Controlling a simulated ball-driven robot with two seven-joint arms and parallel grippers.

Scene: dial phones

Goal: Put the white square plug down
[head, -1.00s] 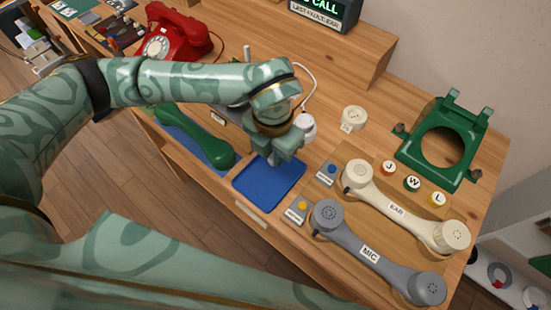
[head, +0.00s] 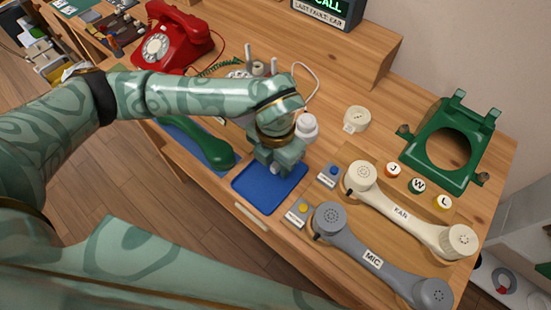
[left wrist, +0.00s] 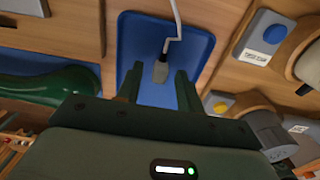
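The plug (left wrist: 161,71) shows in the left wrist view as a small pale grey block on a white cord, over the blue tray (left wrist: 138,30). The cord runs up from it in the picture. My left gripper (left wrist: 158,80) has its fingers apart, one on each side of the plug, with visible gaps. I cannot tell whether the plug touches the tray. In the head view my left gripper (head: 277,169) is low over the far part of the blue tray (head: 262,199), and it hides the plug. My right gripper is out of view.
A green handset (head: 200,143) lies left of the tray. Blue-button (head: 333,169) and yellow-button (head: 302,207) blocks, a cream handset (head: 405,213) and a grey handset (head: 380,262) lie right. A green phone shell (head: 450,145) and red phone (head: 177,37) stand further back.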

